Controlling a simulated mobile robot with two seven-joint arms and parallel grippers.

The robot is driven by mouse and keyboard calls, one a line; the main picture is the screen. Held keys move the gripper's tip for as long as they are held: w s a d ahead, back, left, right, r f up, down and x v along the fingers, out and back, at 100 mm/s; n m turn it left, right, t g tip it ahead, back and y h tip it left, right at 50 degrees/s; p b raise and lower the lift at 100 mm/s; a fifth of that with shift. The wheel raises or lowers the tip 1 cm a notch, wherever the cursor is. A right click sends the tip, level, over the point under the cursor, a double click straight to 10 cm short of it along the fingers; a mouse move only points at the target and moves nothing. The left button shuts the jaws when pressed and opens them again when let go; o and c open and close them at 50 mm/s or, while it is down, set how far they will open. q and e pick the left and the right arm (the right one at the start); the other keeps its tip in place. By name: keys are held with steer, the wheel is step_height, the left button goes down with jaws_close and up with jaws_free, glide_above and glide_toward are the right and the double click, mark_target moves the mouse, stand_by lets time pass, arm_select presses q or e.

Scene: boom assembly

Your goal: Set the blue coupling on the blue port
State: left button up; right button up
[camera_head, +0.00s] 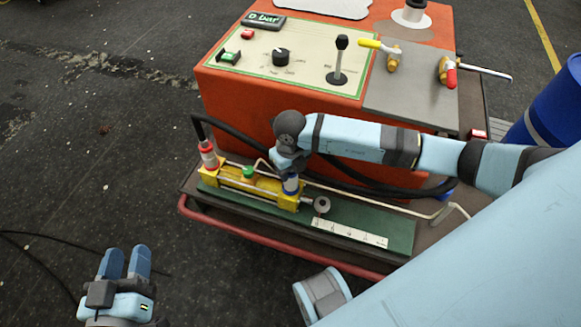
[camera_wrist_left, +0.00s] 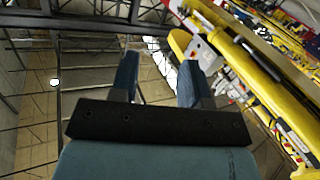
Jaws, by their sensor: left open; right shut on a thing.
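My right gripper (camera_head: 290,166) points down over the right end of a yellow cylinder (camera_head: 238,183) and is shut on the blue coupling (camera_head: 291,186). Only a short blue band of the coupling shows beneath the gripper. It is directly above or on the cylinder's right end; I cannot tell whether it is seated. The blue port is hidden under the coupling and gripper. My left gripper (camera_head: 125,262) is open and empty over the floor at the lower left. Its two blue fingers stand apart in the left wrist view (camera_wrist_left: 160,80).
A red coupling (camera_head: 208,154) with a black hose stands at the cylinder's left end, and a green cap (camera_head: 248,172) sits between. The cylinder lies on a green board (camera_head: 343,220) with a scale. An orange console (camera_head: 240,97) rises behind. A blue barrel (camera_head: 555,105) stands right.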

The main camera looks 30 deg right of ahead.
steer(key=shift+f, duration=0.25)
steer(key=o, duration=0.9)
steer(key=shift+c, duration=0.2)
